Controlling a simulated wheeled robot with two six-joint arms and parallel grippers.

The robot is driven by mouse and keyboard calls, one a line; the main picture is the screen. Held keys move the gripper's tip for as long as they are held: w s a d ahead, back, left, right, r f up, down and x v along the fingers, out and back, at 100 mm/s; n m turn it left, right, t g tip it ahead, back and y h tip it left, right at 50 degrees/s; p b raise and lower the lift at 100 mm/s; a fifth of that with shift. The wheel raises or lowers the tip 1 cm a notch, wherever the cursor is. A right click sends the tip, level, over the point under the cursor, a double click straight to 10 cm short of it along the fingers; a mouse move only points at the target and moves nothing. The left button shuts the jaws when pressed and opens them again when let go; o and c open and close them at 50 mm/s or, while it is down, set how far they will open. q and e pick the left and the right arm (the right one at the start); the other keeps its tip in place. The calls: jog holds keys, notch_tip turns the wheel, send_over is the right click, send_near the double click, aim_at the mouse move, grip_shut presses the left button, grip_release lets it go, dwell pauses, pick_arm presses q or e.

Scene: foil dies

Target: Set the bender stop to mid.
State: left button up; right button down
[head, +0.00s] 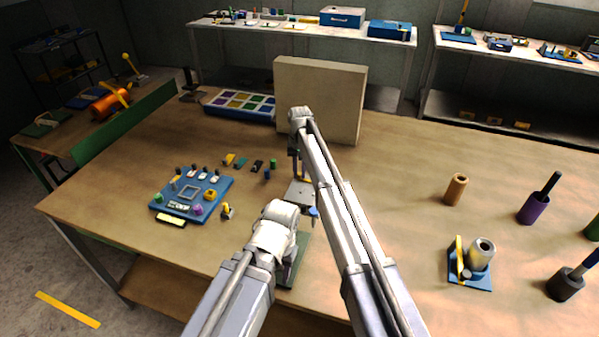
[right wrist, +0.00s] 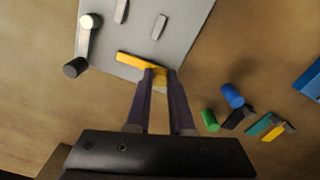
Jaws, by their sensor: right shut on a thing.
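The bender is a light grey plate with slots, seen in the right wrist view (right wrist: 185,40) and partly behind my arms in the head view (head: 299,194). A yellow stop piece (right wrist: 134,60) lies at the plate's edge. My right gripper (right wrist: 160,76) is shut on the yellow piece, its fingertips hiding part of it. In the head view the right gripper (head: 302,176) points down at the plate, mostly hidden by its arm. A crank with a dark knob (right wrist: 82,45) is at the plate's left. My left arm ends close by, its fingers hidden.
A blue board with small parts (head: 191,195) lies left of my arms. Several small coloured pieces (head: 240,162) lie beyond it. An upright beige panel (head: 320,95) stands behind the bender. Cylindrical tools and a blue stand (head: 470,275) are at right. Bare tabletop separates them.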

dwell(0.3)
jog(key=shift+s+a, duration=0.15)
jog(key=shift+s, duration=0.4)
jog(key=c, duration=0.8)
grip_release()
jog(key=shift+w, duration=0.1)
pick_arm(q)
jog(key=shift+r, duration=0.1)
pick_arm(e)
jog(key=shift+r, duration=0.1)
pick_arm(q)
notch_tip(320, 180, up, 8)
jog(key=p, duration=0.7)
jog(key=shift+p, duration=0.4)
pick_arm(e)
notch_tip(320, 180, up, 8)
jog(key=shift+f, duration=0.2)
pick_arm(q)
jog(key=shift+f, duration=0.2)
